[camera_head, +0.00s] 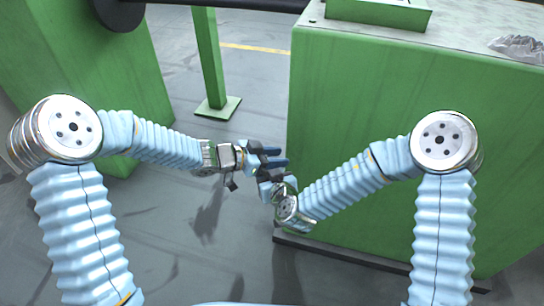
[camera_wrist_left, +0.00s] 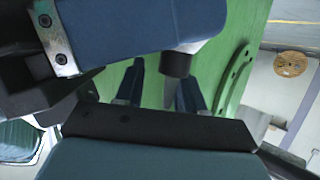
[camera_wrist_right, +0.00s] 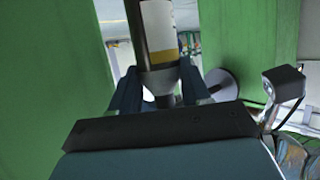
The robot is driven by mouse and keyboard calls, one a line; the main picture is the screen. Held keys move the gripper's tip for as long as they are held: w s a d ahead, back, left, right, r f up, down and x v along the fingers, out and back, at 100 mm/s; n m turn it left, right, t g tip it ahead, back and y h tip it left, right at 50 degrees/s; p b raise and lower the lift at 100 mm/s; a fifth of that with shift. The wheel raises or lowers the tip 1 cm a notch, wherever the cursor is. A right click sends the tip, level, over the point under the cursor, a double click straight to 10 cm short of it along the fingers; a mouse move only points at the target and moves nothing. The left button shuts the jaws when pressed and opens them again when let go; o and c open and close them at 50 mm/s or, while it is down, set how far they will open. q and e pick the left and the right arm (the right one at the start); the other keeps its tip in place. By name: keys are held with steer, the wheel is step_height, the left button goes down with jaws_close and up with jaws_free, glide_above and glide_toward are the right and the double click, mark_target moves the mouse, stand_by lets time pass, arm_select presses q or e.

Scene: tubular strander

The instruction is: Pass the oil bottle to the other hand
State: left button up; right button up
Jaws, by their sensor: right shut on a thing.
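The oil bottle (camera_wrist_right: 158,30) is dark with a white and yellow label. In the right wrist view it stands between the fingers of my right gripper (camera_wrist_right: 160,88), which is shut on it near its tapered end. In the head view my right gripper (camera_head: 267,181) is just below my left gripper (camera_head: 279,157), very close to it. The bottle cannot be made out there. My left gripper's fingers (camera_wrist_left: 161,90) are apart in the left wrist view. A grey tapered piece (camera_wrist_left: 177,65) shows near the right finger; I cannot tell whether it is part of the bottle.
A large green machine housing (camera_head: 370,130) stands on the right, close to my right arm. Another green housing (camera_head: 140,80) is on the left, with a green post (camera_head: 208,60) between them. Grey floor (camera_head: 180,230) is open below the grippers. A crumpled clear item (camera_head: 520,47) lies on the right housing.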

arm_select(q)
steer(key=shift+s, duration=0.1)
jaws_close()
arm_select(e)
steer(key=o, duration=1.2)
steer(key=shift+o, duration=0.2)
